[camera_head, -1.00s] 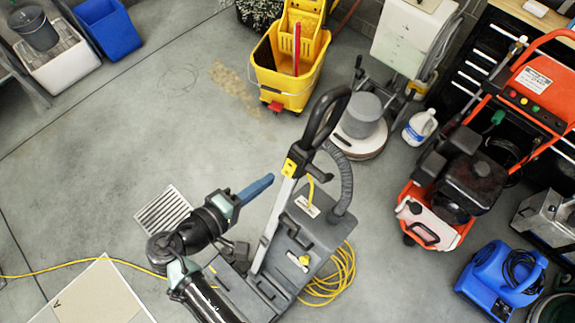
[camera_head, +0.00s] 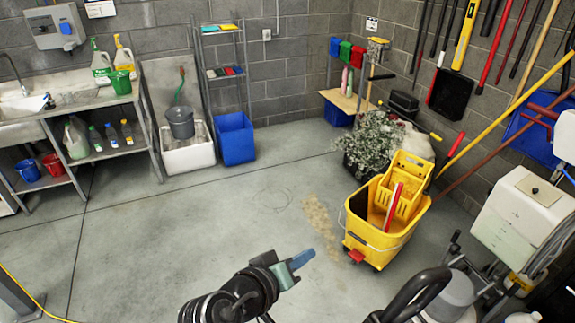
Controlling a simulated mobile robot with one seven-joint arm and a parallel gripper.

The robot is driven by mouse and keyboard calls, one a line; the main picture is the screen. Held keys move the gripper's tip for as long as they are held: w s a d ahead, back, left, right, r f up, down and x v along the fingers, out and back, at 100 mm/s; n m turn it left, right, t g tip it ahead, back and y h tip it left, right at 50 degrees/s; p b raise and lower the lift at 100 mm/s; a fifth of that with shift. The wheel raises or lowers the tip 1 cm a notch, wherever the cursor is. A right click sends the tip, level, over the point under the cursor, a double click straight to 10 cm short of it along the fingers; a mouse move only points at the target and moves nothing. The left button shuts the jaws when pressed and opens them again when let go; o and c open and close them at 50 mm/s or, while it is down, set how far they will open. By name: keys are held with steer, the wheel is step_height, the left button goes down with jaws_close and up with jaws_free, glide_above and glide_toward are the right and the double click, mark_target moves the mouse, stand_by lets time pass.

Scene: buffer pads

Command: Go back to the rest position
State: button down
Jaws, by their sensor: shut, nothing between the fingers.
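My gripper (camera_head: 304,258) shows at the bottom middle of the head view, at the end of my dark arm. Its narrow blue fingers are together and point to the right and slightly up in the picture. Nothing is held between them. It appears over open concrete floor, left of the yellow mop bucket (camera_head: 362,231) and apart from it in the picture. The rest of my arm runs out of the frame below.
Grey floor (camera_head: 200,230) is clear to the left and ahead. A dark machine handle (camera_head: 418,292) rises at lower right, near my gripper. A blue bin (camera_head: 236,140), a white basin (camera_head: 188,157) and a sink counter (camera_head: 70,105) stand along the back and left.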

step_height(320, 180, up, 24)
steer(key=w+a+m+t+y+b, duration=0.2)
steer(key=t+y, duration=0.2)
steer(key=t, duration=0.4)
steer(key=s+r+t+y+b, duration=0.1)
steer(key=s+r+t+y, duration=0.1)
steer(key=s+r+t, duration=0.2)
steer(key=s+a+r+t+y+b, duration=0.1)
steer(key=s+r+t, duration=0.4)
steer(key=s+r, duration=0.6)
step_height(320, 180, up, 6)
steer(key=shift+f+y, duration=0.1)
steer(key=shift+y, duration=0.3)
steer(key=shift+s+a, duration=0.1)
